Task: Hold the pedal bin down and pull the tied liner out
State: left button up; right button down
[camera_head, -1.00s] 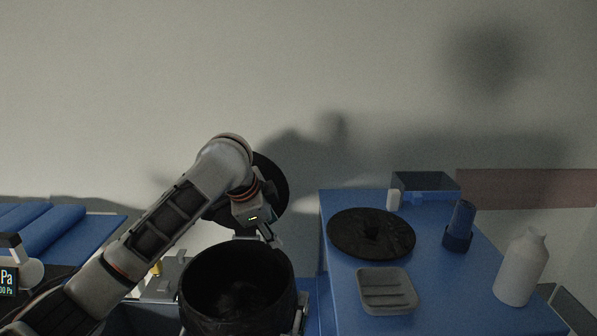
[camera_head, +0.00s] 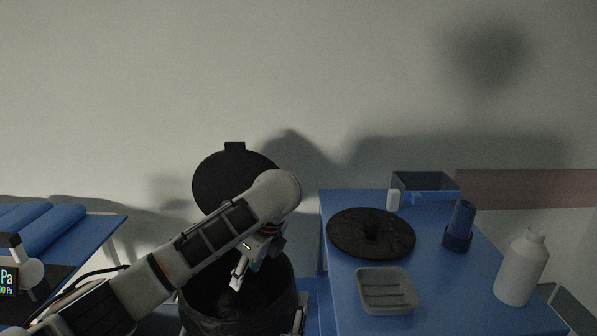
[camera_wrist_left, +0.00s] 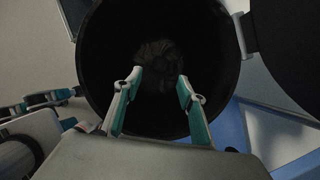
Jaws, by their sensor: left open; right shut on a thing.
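The black pedal bin (camera_head: 240,318) stands open at the front, left of the blue table. Its round lid (camera_head: 232,178) is raised behind it. The dark, crumpled liner (camera_wrist_left: 158,58) lies deep inside the bin in the left wrist view; its knot is too dark to make out. My left gripper (camera_head: 238,278) points down into the bin mouth. In the left wrist view its fingers (camera_wrist_left: 159,80) are open and apart, with the liner beyond the tips.
A blue-padded surface (camera_head: 95,240) is at left.

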aim_at(239, 291)
pick_arm(q)
jog(key=x, duration=0.9)
jog(key=shift+s, duration=0.1)
grip_shut()
dwell(0.9)
grip_release()
jog(key=v, duration=1.2)
